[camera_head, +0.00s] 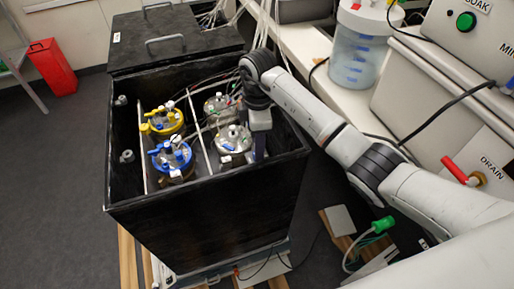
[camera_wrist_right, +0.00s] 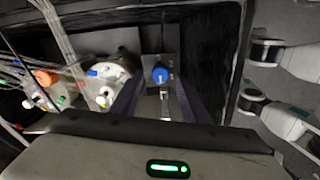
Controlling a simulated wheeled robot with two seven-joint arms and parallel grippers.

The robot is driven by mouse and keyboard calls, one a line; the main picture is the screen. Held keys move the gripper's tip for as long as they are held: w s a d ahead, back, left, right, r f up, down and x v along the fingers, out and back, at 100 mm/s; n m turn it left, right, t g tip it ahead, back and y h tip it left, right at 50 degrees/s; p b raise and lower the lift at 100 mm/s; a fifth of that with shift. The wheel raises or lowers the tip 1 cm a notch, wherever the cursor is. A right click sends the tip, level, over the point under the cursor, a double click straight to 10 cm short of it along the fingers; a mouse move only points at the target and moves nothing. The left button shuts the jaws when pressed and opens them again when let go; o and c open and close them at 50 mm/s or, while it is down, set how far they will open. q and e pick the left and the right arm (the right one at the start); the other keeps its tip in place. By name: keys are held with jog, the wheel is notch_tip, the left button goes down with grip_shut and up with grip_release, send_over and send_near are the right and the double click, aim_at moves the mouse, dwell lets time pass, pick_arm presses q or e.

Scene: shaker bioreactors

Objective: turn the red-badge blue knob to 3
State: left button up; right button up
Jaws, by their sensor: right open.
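In the right wrist view a blue knob (camera_wrist_right: 160,74) sits on a dark panel, in line with the gap between the fingers of my right gripper (camera_wrist_right: 158,92). Those fingers are apart, one on each side of the knob in the picture; contact cannot be told. I cannot make out a red badge or the number the knob points to. In the head view my right gripper (camera_head: 259,150) reaches down into the right side of the black box, beside a white-lidded vessel (camera_head: 233,139); the knob is not visible there. My left gripper is not in view.
The black open box (camera_head: 210,225) also holds a yellow-ringed vessel (camera_head: 163,121), a blue-ringed vessel (camera_head: 172,158) and another white-lidded vessel (camera_head: 216,103), with tubes and cables close to my right gripper. The box walls surround it. A bench with a clear container (camera_head: 357,55) stands at right.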

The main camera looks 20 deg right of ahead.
jog(key=shift+f, duration=1.4)
grip_shut()
